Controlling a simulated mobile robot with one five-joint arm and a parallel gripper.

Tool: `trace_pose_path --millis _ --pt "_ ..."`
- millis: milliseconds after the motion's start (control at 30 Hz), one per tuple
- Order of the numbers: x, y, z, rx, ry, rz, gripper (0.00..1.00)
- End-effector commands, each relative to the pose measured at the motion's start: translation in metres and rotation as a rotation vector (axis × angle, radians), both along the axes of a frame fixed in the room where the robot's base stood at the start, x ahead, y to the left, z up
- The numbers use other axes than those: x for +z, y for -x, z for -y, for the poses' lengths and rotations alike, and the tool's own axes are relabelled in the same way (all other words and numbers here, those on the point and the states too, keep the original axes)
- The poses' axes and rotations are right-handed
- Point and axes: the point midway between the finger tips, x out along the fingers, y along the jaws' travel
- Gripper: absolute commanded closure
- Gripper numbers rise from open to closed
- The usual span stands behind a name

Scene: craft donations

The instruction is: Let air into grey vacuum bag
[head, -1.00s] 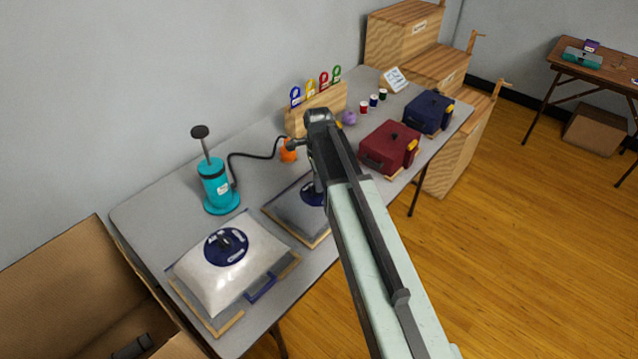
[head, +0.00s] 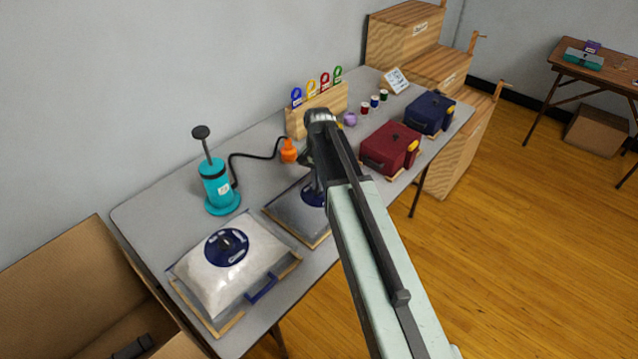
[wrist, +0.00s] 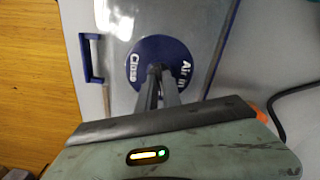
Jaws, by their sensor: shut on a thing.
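The grey vacuum bag (head: 285,213) lies low and fairly flat on the table, partly hidden behind my arm. Its round blue valve dial (wrist: 178,48) fills the middle of the wrist view, marked "Close" on the left and "Air in" on the right. A blue handle (wrist: 88,58) sits at the bag's edge. My gripper (wrist: 158,76) is shut on the grip at the dial's centre, which the fingers hide. In the head view, the dial (head: 312,194) shows only in part beneath my gripper.
A puffed white bag (head: 205,275) with a blue dial lies to the left. A teal pump (head: 215,188) with a black hose and orange nozzle (head: 289,151) stands behind. A wooden rack (head: 318,112) is at the back. Red (head: 390,150) and navy (head: 430,115) bundles lie to the right.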

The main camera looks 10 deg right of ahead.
Motion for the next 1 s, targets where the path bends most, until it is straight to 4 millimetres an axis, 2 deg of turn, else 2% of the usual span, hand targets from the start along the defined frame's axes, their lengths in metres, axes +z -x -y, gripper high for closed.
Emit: trace_pose_path --millis 1000 --pt "0.0000 -0.0005 -0.0033 0.943 0.000 0.000 1.00"
